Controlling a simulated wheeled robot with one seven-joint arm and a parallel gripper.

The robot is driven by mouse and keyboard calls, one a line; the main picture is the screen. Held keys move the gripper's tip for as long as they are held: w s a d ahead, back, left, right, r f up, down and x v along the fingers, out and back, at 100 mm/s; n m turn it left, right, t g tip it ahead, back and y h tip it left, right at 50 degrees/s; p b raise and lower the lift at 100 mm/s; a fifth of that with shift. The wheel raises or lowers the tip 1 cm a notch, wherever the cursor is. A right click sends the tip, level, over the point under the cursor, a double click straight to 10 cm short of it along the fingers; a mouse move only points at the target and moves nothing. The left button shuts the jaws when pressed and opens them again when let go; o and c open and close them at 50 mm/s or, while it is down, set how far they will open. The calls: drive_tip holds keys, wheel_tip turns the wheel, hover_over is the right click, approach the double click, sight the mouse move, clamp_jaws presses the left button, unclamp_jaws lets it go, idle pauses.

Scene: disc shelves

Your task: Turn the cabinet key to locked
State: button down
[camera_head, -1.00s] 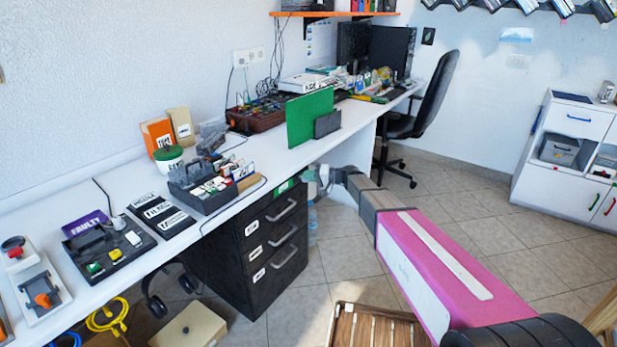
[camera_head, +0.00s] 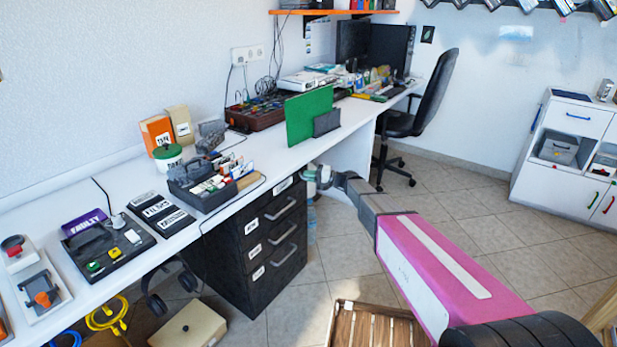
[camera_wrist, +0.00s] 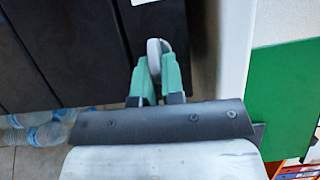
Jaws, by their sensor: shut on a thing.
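The black drawer cabinet (camera_head: 264,238) stands under the long white table. In the wrist view its dark front (camera_wrist: 60,50) fills the upper left. My gripper (camera_wrist: 158,62) has green fingers closed around a pale grey rounded key head (camera_wrist: 154,52), right at the cabinet front. In the head view my gripper (camera_head: 312,174) is at the cabinet's upper right corner, and the key is too small to make out there. The key's shaft and the lock are hidden. I cannot tell the key's angle in the lock for sure.
The white table (camera_head: 225,225) edge runs close above my gripper. A green panel (camera_head: 309,116) stands on it. Water bottles (camera_wrist: 40,130) are on the floor beside the cabinet. A wooden slatted crate (camera_head: 375,325) is below my arm. The floor to the right is open.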

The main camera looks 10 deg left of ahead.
drive_tip(key=c, duration=1.2)
unclamp_jaws()
drive_tip(key=shift+c, duration=0.2)
drive_tip(key=d, duration=1.1)
drive_tip(key=shift+f, duration=0.1)
drive_tip(key=s+d+f+h, duration=0.3)
drive_tip(key=s+d+h, duration=0.6)
drive_tip(key=s+d, duration=0.4)
drive_tip(key=s+d+f+h, duration=0.4)
drive_tip(key=s+d+h, duration=0.5)
drive_tip(key=d, duration=1)
drive_tip(key=s, duration=0.4)
drive_tip(key=shift+s+d, duration=0.2)
drive_tip(key=shift+d, duration=0.2)
